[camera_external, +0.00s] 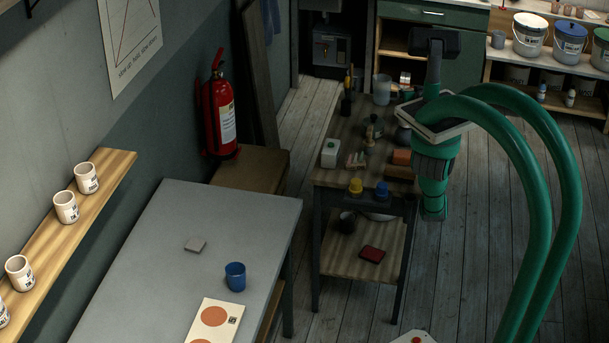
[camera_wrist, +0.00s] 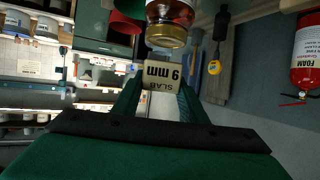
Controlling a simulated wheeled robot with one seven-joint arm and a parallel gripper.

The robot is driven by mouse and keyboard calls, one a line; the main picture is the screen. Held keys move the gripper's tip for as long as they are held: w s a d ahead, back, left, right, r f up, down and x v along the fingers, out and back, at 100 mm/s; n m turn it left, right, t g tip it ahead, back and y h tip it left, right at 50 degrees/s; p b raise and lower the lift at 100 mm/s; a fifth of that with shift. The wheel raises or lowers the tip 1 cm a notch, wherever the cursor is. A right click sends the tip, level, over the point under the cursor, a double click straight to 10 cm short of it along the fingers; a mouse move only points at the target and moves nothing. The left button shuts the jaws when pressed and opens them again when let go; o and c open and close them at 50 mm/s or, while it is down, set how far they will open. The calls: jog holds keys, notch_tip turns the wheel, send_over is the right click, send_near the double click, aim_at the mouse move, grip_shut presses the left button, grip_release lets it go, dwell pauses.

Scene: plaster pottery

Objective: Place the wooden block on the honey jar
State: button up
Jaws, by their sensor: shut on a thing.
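In the wrist view, which is upside down, my gripper (camera_wrist: 160,80) is shut on the pale wooden block (camera_wrist: 161,72). The block's printed face, "SLAB 9 mm", points at the camera, between the two green fingers. The honey jar (camera_wrist: 169,14), glass with amber contents and a golden lid, shows just beyond the block at the top edge, cut off there. A gap shows between block and lid in this view; the true distance is hard to tell. In the external view I cannot make out block, jar or fingers; my arm covers part of the bench.
The crowded wooden bench (camera_external: 340,179) holds bottles, pots and an orange block (camera_external: 402,157). A red fire extinguisher (camera_external: 219,112) hangs on the wall, also in the wrist view (camera_wrist: 306,50). The grey table (camera_external: 160,250) carries a blue cup (camera_external: 235,276) and has bare room.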

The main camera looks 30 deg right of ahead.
jog(key=shift+f, duration=1.25)
jog(key=shift+f, duration=0.1)
jog(key=o, duration=1.1)
jog(key=shift+c, duration=0.2)
jog(key=shift+s+a+r, duration=0.1)
jog(key=shift+s+r, duration=0.1)
jog(key=v, duration=1.1)
jog(key=shift+s+a, duration=0.15)
jog(key=shift+s, duration=0.05)
